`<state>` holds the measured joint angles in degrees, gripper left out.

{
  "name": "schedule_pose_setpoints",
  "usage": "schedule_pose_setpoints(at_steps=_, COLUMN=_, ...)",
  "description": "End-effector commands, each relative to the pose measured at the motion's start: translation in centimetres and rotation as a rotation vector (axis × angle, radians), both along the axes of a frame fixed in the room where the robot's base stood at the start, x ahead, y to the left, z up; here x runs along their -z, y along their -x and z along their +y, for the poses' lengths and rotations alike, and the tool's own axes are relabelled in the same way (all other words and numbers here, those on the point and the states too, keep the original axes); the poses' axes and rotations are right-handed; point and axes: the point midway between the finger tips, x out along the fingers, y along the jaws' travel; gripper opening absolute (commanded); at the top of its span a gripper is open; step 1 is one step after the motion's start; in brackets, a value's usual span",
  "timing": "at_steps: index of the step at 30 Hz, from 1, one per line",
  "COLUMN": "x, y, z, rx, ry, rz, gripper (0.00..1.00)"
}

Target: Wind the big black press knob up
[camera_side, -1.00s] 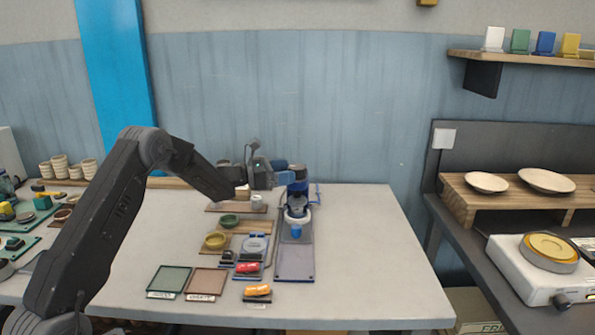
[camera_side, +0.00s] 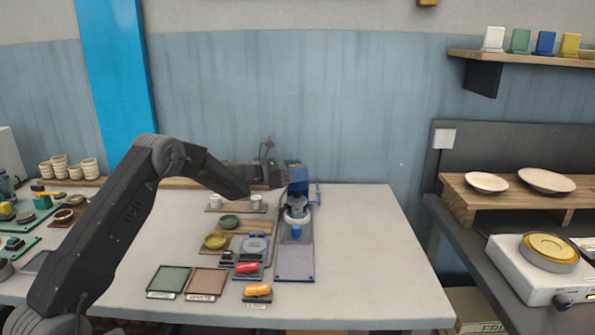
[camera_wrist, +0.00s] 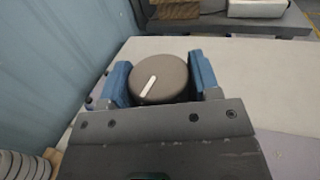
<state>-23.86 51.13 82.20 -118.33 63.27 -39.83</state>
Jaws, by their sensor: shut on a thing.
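The big press knob (camera_wrist: 168,90) is a dark grey-brown round knob with a white pointer line, seen large in the wrist view. My gripper (camera_wrist: 161,76) has its blue fingers on either side of the knob and is shut on it. The pointer slants from lower left to upper right. In the side view my gripper (camera_side: 286,173) reaches from the left to the top of the blue press (camera_side: 299,189). The knob itself is hidden there by the gripper and the press. Below stands the press's grey and white body with a blue lower part, on a grey base plate (camera_side: 294,264).
Two flat trays lie at the front left. The table right of the press (camera_side: 375,250) is clear.

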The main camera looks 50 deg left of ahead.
Motion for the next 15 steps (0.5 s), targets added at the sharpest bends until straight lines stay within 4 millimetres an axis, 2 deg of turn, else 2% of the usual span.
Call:
schedule_pose_setpoints(at_steps=1, x=0.0, y=0.01, z=0.0, rx=0.0, ry=0.0, rz=0.0, gripper=0.45)
schedule_pose_setpoints(at_steps=5, x=0.0, y=0.02, z=-0.01, rx=0.001, ry=0.0, rz=0.0, gripper=0.33)
schedule_pose_setpoints(at_steps=10, x=-0.08, y=-0.05, z=-0.13, rx=-0.027, ry=0.0, rz=-0.002, gripper=0.33)
schedule_pose_setpoints(at_steps=15, x=-0.18, y=-0.09, z=-0.26, rx=-0.145, ry=0.001, rz=-0.004, gripper=0.33)
